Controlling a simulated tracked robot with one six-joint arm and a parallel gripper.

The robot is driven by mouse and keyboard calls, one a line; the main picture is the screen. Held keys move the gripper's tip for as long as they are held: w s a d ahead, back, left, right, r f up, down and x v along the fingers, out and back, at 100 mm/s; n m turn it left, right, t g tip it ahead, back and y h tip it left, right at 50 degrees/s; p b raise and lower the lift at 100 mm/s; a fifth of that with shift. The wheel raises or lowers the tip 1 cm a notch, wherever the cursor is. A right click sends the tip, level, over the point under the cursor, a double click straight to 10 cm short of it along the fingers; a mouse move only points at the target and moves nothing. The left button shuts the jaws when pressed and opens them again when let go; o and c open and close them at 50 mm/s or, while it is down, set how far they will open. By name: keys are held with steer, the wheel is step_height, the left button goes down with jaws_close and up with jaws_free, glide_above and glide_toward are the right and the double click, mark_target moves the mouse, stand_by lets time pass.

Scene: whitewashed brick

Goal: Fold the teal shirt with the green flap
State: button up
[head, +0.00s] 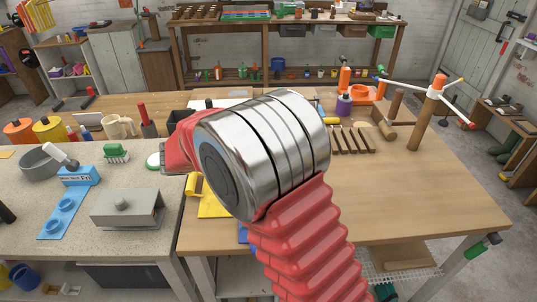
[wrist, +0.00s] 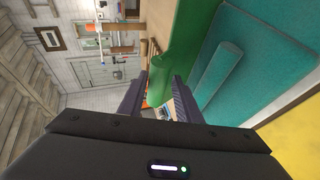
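In the wrist view, which is turned on its side, the teal shirt (wrist: 262,65) lies spread flat at the right, with a raised teal strip along it. The green flap (wrist: 196,38) runs along its left edge, with a rounded green part (wrist: 159,82) reaching down between the fingers. My gripper (wrist: 160,80) has its two dark fingers apart, one on each side of this green part. I cannot tell whether either finger touches it. In the head view my red and silver arm covers the middle of the table; the shirt and fingertips are hidden there.
The wooden table (head: 465,195) has free room at the right front. Several dark wooden slats and a peg stand (head: 428,110) are on its right half. A grey-topped counter (head: 95,235) with a metal box stands at the left.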

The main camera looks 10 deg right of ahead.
steer(key=shift+o, duration=0.9)
steer(key=shift+r, duration=0.15)
steer(key=shift+w, duration=0.1)
steer(key=shift+a, duration=0.15)
steer(key=shift+a+r, duration=0.3)
steer(key=shift+a, duration=0.25)
steer(key=v, duration=1.2)
steer(key=shift+s+a, duration=0.2)
steer(key=shift+s, duration=0.15)
steer(key=shift+f, duration=0.15)
steer(key=shift+c, duration=0.5)
